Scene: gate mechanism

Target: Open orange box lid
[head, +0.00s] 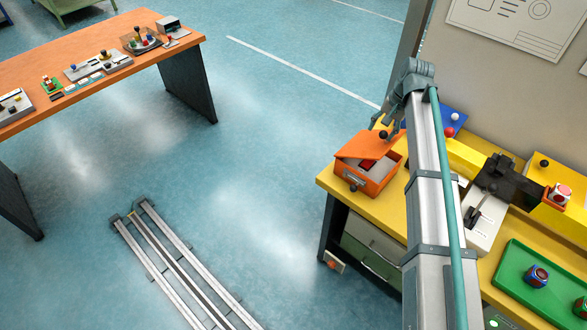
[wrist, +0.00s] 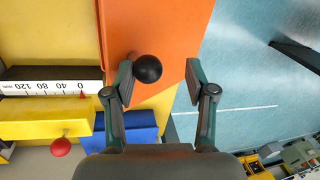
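The orange box (head: 377,184) stands on the yellow table, near its left end. Its orange lid (head: 362,146) is tilted up partway, and a dark red thing (head: 368,165) shows inside the box. A black ball knob (wrist: 147,69) sits at the lid's edge in the wrist view, where the lid (wrist: 150,25) fills the upper middle. My gripper (wrist: 161,82) is open, with its fingers wide apart. The knob is between them, close beside the left finger; I cannot tell if they touch. In the head view my gripper (head: 390,125) is at the lid's far right corner, partly hidden by my arm.
A yellow beam with a scale (wrist: 50,87), a red ball (wrist: 60,147) and a blue block (wrist: 135,125) lie near the box. A black clamp (head: 508,180) and a green tray (head: 530,262) are farther right. Open floor lies left of the table (head: 345,205).

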